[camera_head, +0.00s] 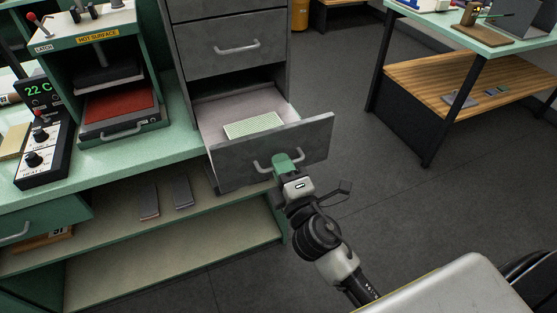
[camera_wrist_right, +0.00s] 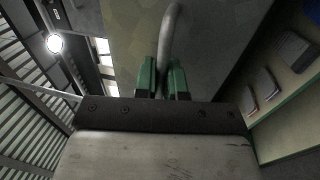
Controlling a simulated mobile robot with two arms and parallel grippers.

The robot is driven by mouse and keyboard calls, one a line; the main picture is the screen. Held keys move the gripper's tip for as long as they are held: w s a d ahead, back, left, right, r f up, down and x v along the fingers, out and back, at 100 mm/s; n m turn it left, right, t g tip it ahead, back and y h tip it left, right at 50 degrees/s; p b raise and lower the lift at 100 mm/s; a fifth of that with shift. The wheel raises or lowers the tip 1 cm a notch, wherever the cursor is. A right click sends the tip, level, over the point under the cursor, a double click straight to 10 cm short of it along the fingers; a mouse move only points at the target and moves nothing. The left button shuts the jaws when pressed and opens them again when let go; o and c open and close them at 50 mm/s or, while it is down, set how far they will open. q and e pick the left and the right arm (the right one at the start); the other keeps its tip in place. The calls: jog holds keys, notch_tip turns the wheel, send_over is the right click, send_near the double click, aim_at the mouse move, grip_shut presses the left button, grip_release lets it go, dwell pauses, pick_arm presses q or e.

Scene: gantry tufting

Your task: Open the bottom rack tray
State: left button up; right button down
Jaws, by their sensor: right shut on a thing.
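The bottom rack tray (camera_head: 235,172) is a grey drawer at the foot of the grey rack. It is pulled well out, and a pale green ribbed piece (camera_head: 253,125) lies inside it. My right gripper (camera_head: 284,163) has its green fingers at the handle (camera_head: 265,166) on the tray front. In the right wrist view, the green fingers of the right gripper (camera_wrist_right: 162,80) are shut on the curved grey handle (camera_wrist_right: 171,38). My left gripper does not show.
The drawer (camera_head: 220,50) above is closed. A green bench (camera_head: 170,154) with a hot press (camera_head: 120,105) and a control box (camera_head: 42,150) stands at the left. A table (camera_head: 470,80) with a wooden shelf stands at the back right. The floor (camera_head: 340,110) between is clear.

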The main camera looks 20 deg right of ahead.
jog(key=shift+s, duration=0.2)
jog(key=c, duration=1.3)
grip_release()
jog(key=shift+o, duration=0.2)
jog(key=shift+f, duration=0.1)
jog(key=s+f+b, duration=0.2)
jog(key=s+b, duration=0.2)
jog(key=s, duration=0.6)
jog(key=shift+s+d+b, duration=0.2)
jog(key=shift+s+b, duration=0.05)
jog(key=shift+b, duration=0.1)
